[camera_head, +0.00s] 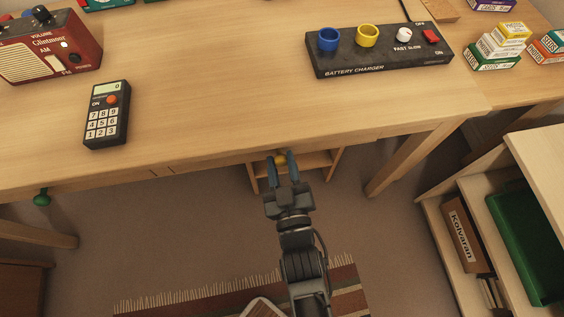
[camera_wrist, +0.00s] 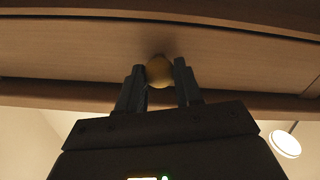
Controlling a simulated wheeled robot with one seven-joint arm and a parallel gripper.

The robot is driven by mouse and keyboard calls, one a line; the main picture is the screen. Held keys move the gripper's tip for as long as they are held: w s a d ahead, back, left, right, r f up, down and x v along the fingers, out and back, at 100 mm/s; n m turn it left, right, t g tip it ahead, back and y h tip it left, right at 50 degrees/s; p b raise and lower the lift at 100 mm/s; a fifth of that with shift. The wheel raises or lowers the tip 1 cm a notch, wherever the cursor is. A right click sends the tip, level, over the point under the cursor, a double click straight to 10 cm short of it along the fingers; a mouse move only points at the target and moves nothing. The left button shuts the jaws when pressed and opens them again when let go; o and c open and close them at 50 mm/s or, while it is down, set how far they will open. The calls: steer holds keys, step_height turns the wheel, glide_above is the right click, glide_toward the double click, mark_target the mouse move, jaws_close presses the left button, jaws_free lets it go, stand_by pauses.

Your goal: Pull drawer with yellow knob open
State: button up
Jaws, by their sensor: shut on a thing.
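The yellow knob (camera_head: 281,160) is on the front edge of the wooden desk, in the middle of the head view. It also shows in the wrist view (camera_wrist: 159,71), on a wooden drawer front (camera_wrist: 80,57). My gripper (camera_head: 281,164) is at the knob, with one finger on each side, and it is shut on it. In the wrist view my gripper (camera_wrist: 160,78) reaches up to the knob from below. The fingers hide part of the knob in the head view. I cannot see a clear gap around the drawer in the head view.
A green knob (camera_head: 42,199) is further left on the desk front. On the desk top (camera_head: 220,90) are a red radio (camera_head: 48,50), a calculator (camera_head: 107,114), a battery charger (camera_head: 378,50) and small boxes (camera_head: 502,46). A shelf unit (camera_head: 480,195) stands at the right. A striped rug (camera_head: 190,303) lies below.

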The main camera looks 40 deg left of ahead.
jaws_close()
steer(key=p+v, duration=0.4)
steer(key=v, duration=1.7)
steer(key=shift+s+d, duration=0.15)
steer(key=shift+d, duration=0.1)
steer(key=shift+r, duration=0.1)
steer(key=o, duration=0.9)
jaws_free()
steer(key=shift+o, duration=0.2)
steer(key=shift+d, duration=0.1)
